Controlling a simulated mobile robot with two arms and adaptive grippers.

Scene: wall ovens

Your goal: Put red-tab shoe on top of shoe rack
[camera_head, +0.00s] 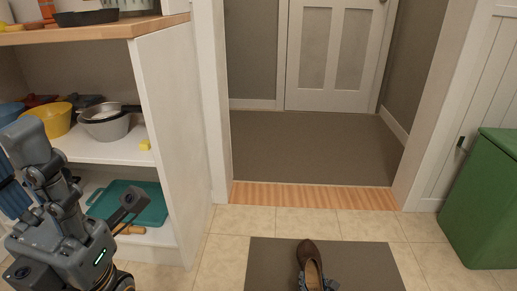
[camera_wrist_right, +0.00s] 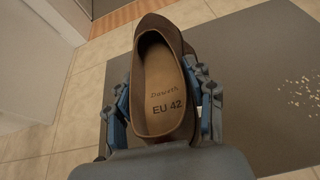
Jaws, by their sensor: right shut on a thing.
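A brown slip-on shoe (camera_head: 309,258) is held low in front of me, above a grey mat. In the right wrist view the shoe (camera_wrist_right: 160,90) shows its tan insole, printed "EU 42". My right gripper (camera_wrist_right: 163,110) is shut on the shoe, with a blue-padded finger against each side. Its fingers also show at the bottom edge of the head view. No red tab can be made out on the shoe. No shoe rack is recognisable. My left arm is at the left of the head view, but the state of its gripper is not clear.
A shelf unit (camera_head: 168,140) on the left holds a yellow bowl (camera_head: 57,120), pans and a teal tray (camera_head: 148,208). A green bin (camera_head: 484,205) stands at the right. The grey mat (camera_head: 262,265) lies on the tiles, before a clear doorway (camera_head: 310,150).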

